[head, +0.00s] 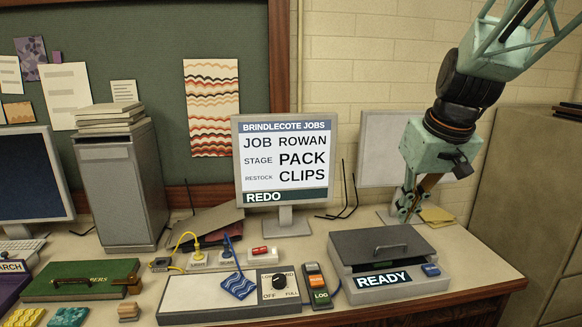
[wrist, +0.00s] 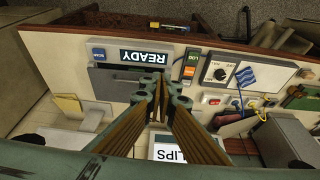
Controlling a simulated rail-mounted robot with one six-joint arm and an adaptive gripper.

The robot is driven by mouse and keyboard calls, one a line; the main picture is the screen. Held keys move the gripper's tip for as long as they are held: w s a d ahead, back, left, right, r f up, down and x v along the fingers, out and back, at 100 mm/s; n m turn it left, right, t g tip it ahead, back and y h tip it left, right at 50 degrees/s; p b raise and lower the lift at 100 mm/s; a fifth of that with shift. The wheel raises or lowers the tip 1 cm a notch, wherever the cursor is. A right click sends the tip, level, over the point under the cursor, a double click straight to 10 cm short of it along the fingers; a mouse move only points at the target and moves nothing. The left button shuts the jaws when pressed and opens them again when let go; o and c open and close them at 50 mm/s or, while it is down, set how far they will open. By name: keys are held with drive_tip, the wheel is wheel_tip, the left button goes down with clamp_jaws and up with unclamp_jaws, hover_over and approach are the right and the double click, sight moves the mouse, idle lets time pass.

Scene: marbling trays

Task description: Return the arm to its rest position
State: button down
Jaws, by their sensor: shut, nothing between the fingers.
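My arm comes in from the upper right in the head view. My gripper (head: 408,205) hangs pointing down over the back right of the desk, behind the grey lidded box. In the wrist view my gripper (wrist: 163,82) has its fingertips together with nothing between them. It appears above the desk, apart from the things there. The grey box (head: 392,290) has a flat lid (head: 360,247) with a handle, a READY display and a blue button.
A monitor (head: 283,204) reads JOB ROWAN, STAGE PACK, RESTOCK CLIPS, REDO. A second panel (head: 378,165) stands behind my gripper. A dial unit (head: 279,284), a green box (head: 80,279) and a grey cabinet (head: 120,190) line the desk. A large cabinet (head: 530,190) stands at right.

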drive_tip(key=s+a+r, duration=0.1)
drive_tip(key=s+a, duration=0.2)
drive_tip(key=s, duration=1.5)
drive_tip(key=s+a+r+m, duration=0.1)
drive_tip(key=s+a, duration=0.2)
drive_tip(key=s, duration=1.5)
drive_tip(key=shift+s+h, duration=0.25)
drive_tip(key=shift+h, duration=0.05)
